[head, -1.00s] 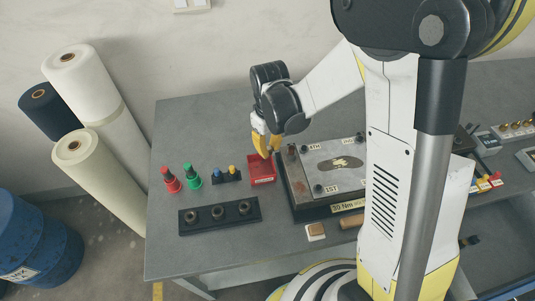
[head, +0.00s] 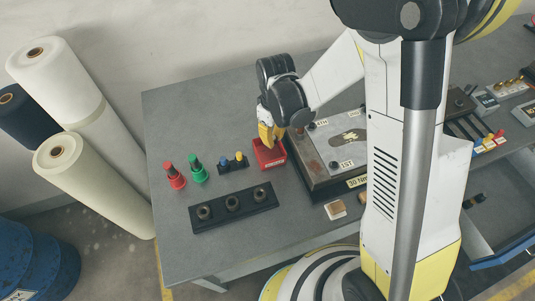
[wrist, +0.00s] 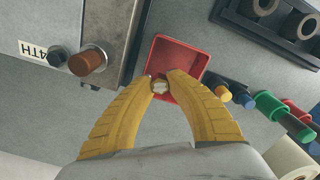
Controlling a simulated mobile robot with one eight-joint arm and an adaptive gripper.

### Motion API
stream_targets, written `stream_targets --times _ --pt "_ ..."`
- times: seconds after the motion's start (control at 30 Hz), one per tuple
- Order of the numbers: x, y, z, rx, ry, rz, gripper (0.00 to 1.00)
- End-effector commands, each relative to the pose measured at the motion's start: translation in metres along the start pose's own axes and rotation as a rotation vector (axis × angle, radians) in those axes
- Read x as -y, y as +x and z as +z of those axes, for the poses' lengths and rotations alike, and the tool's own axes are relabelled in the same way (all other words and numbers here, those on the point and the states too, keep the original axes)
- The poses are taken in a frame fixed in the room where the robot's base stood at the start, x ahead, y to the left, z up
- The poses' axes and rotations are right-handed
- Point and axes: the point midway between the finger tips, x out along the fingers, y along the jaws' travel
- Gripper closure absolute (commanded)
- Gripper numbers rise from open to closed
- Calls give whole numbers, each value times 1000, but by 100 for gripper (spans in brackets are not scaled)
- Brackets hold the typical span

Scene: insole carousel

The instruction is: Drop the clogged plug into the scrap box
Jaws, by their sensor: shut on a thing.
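The scrap box is a small open red box (head: 273,160) on the grey table, left of the fixture block. In the wrist view the red box (wrist: 181,56) lies beyond the fingertips and looks empty where I can see into it. My gripper (head: 271,143) points down at the box, its yellow fingers overlapping the box in both views. In the wrist view my gripper (wrist: 160,85) is shut on a small pale, metallic plug (wrist: 160,86), of which only the end shows between the fingertips. The exact height above the box is hard to tell.
A fixture block (head: 338,150) with a metal plate stands close right of the box. The table's front left is clear.

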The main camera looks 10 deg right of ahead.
Motion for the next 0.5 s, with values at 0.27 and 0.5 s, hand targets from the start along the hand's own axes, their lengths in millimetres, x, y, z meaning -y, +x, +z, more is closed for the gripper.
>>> stream_targets --times 0.27,0.5 --pt "0 7 0 0 0 0 100" --pt "0 6 0 0 1 0 59"
